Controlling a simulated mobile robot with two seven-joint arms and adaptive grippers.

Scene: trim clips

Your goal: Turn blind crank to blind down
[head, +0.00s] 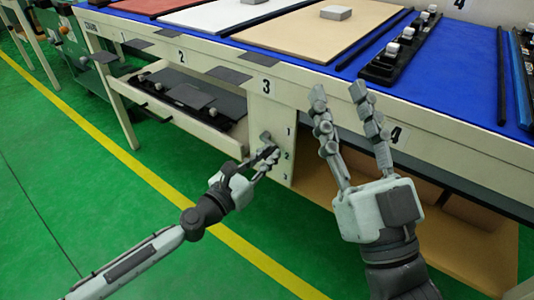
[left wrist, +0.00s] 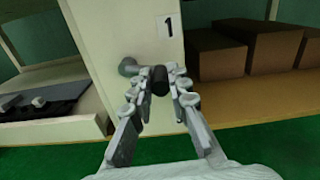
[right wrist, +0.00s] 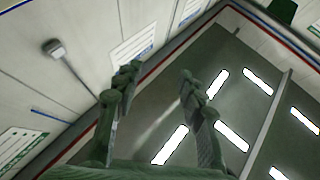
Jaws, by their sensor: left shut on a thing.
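The blind crank is on the pale panel (head: 272,112) under the bench; its grey hub (left wrist: 128,66) and black knob (left wrist: 158,82) show in the left wrist view. The knob is to the right of the hub there, close to the label "1" (left wrist: 168,25). My left gripper (head: 268,154) is shut on the knob, one finger on each side; in the head view its fingers hide most of the crank. My right gripper (head: 340,95) is open and empty, fingers up, in front of the bench edge. The blind itself cannot be made out.
The bench front runs across above the crank, with a blue top (head: 466,68) holding boards and a black clip rail (head: 400,50). An open drawer (head: 190,108) is left of the panel. A shelf with brown boxes (left wrist: 273,50) is right of it. The green floor (head: 60,180) is clear.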

